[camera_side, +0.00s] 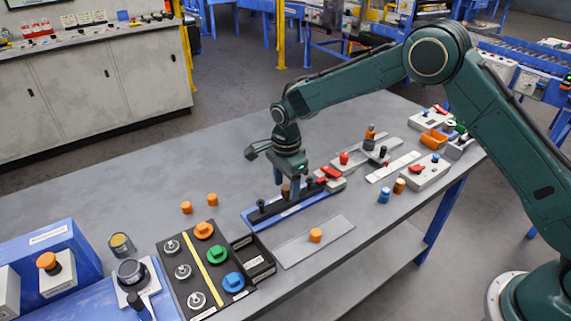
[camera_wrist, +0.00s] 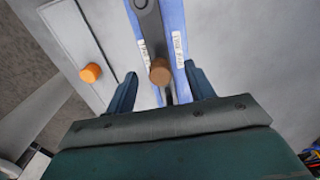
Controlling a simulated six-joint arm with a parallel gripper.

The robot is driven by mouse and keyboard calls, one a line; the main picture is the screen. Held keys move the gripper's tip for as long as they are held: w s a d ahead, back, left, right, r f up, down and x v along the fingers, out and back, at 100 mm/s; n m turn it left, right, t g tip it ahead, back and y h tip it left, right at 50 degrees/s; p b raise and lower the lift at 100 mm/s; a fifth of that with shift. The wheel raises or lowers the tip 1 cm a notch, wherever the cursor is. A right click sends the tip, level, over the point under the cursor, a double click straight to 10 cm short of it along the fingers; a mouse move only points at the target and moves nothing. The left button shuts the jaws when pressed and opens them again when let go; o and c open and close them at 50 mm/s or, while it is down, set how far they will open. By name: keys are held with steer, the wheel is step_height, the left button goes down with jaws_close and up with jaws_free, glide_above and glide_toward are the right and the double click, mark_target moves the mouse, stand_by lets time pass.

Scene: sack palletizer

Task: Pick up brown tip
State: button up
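The brown tip (camera_wrist: 160,72) is a small brown cylinder. In the wrist view it stands over the dark bar of a blue-edged rail fixture (camera_wrist: 174,22). In the side view the brown tip (camera_side: 285,191) shows partly behind my gripper, and the blue-edged fixture (camera_side: 252,222) lies under it on the table. My gripper (camera_wrist: 162,86) is open, with one finger on each side of the brown tip and a gap visible on both sides. In the side view my gripper (camera_side: 288,187) points down over the fixture. Whether a finger touches the tip is hidden there.
Black knobs stand on the fixture, one (camera_side: 261,205) at its left. An orange cap (camera_side: 316,235) sits on a grey plate (camera_side: 290,252) in front. Two orange caps (camera_side: 186,207) lie behind left. A black knob panel (camera_side: 172,247) stands left; red levers (camera_side: 331,172) are close right.

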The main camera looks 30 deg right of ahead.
mark_target(286, 187)
steer(key=c, duration=1)
step_height(286, 187, up, 20)
stand_by(0.4)
stand_by(0.4)
